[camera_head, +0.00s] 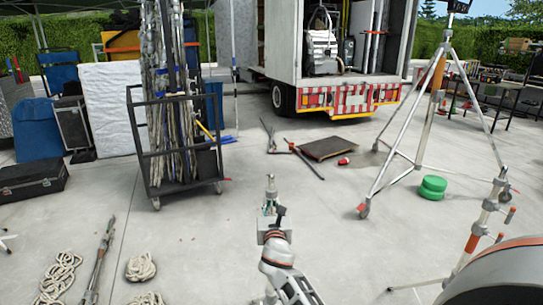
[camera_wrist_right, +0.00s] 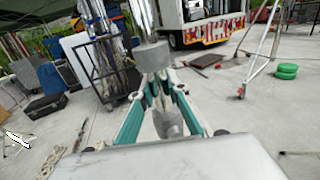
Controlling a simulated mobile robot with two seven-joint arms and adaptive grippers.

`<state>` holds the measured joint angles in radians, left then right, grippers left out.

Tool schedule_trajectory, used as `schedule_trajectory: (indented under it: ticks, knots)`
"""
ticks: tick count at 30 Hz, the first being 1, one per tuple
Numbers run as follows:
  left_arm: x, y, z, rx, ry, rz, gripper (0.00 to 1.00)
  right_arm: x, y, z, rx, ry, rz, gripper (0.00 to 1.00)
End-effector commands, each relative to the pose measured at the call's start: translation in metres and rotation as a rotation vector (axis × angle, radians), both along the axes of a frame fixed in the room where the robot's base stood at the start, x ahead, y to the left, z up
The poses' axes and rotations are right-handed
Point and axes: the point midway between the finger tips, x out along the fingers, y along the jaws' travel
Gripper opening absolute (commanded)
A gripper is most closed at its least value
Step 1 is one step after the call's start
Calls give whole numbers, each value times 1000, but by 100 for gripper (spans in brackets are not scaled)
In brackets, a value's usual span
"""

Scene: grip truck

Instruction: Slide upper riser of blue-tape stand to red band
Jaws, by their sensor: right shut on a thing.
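My right gripper (camera_head: 270,209) is in the lower middle of the head view, pointing away from me. Its teal-padded fingers show large in the right wrist view (camera_wrist_right: 160,92) and close on a grey metal stand part (camera_wrist_right: 153,57). That part is a thick collar with a slimmer upright tube above it. In the head view, the top of the held metal part (camera_head: 270,184) stands up just beyond the fingers. My arm hides what lies below. I cannot make out blue tape or a red band on the held part. My left gripper is not in view.
A cart of poles (camera_head: 180,140) stands at the left, with coiled ropes (camera_head: 60,278) on the floor below. A large tripod (camera_head: 408,130) and an orange-banded stand (camera_head: 480,232) are at the right, near green discs (camera_head: 432,187). A truck (camera_head: 330,75) is behind. Open concrete surrounds my gripper.

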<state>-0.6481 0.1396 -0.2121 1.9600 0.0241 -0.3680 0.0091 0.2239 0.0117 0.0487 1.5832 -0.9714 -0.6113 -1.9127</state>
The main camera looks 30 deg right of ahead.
Motion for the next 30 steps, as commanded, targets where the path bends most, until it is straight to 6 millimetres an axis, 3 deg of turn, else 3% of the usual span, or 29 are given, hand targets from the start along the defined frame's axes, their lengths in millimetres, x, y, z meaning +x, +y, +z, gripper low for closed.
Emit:
schedule_trajectory:
  ticks: [1, 9, 30]
  knots:
    - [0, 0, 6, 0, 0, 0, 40, 1, 0, 12, -4, -11, 0, 0]
    - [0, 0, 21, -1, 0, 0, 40, 1, -1, 26, -6, -12, 1, 0]
    - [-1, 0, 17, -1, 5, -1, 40, 1, -2, 63, -6, -15, -2, 0]
